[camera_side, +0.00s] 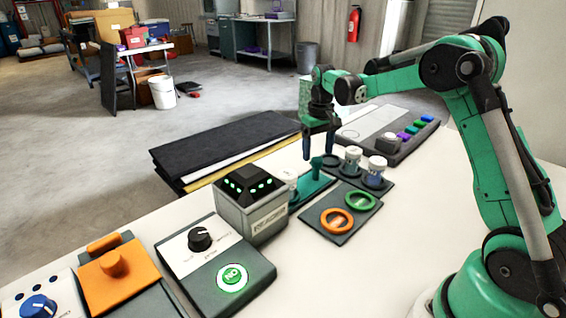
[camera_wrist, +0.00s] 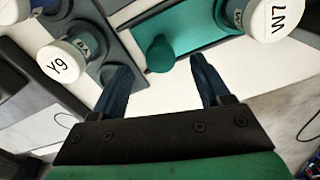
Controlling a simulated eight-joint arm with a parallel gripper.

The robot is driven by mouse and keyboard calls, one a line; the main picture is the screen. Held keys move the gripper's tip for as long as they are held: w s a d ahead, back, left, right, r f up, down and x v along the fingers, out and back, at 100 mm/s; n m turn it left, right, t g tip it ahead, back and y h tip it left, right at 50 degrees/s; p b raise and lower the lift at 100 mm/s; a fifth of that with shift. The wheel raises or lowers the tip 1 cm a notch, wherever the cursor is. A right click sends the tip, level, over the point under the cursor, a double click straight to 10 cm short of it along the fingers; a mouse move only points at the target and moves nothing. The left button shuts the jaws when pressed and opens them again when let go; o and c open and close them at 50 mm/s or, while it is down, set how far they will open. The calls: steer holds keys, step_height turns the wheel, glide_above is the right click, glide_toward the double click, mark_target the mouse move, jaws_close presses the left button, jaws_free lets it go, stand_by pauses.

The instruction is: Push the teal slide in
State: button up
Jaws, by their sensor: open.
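The teal slide (camera_side: 312,188) is a flat plate with an upright round knob (camera_side: 317,168), to the right of the grey box (camera_side: 254,214) with green lights. In the wrist view the slide (camera_wrist: 208,28) and its knob (camera_wrist: 160,56) show at the top. My gripper (camera_side: 319,155) is open and points down above the knob. In the wrist view the knob lies between the lines of the two fingertips (camera_wrist: 160,66), a little beyond them. I cannot tell whether a finger touches it. A white-capped jar marked W7 (camera_wrist: 277,15) is at the slide's right end.
A white-capped jar marked Y9 (camera_wrist: 63,61) stands left of the knob. A dark rack (camera_side: 357,174) with jars stands right of the slide. A dark plate with an orange ring (camera_side: 336,221) and a green ring (camera_side: 360,202) lies in front. Stacked dark panels (camera_side: 225,145) lie behind.

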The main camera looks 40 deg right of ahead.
steer(key=shift+f, duration=1.1)
jaws_close()
stand_by(0.6)
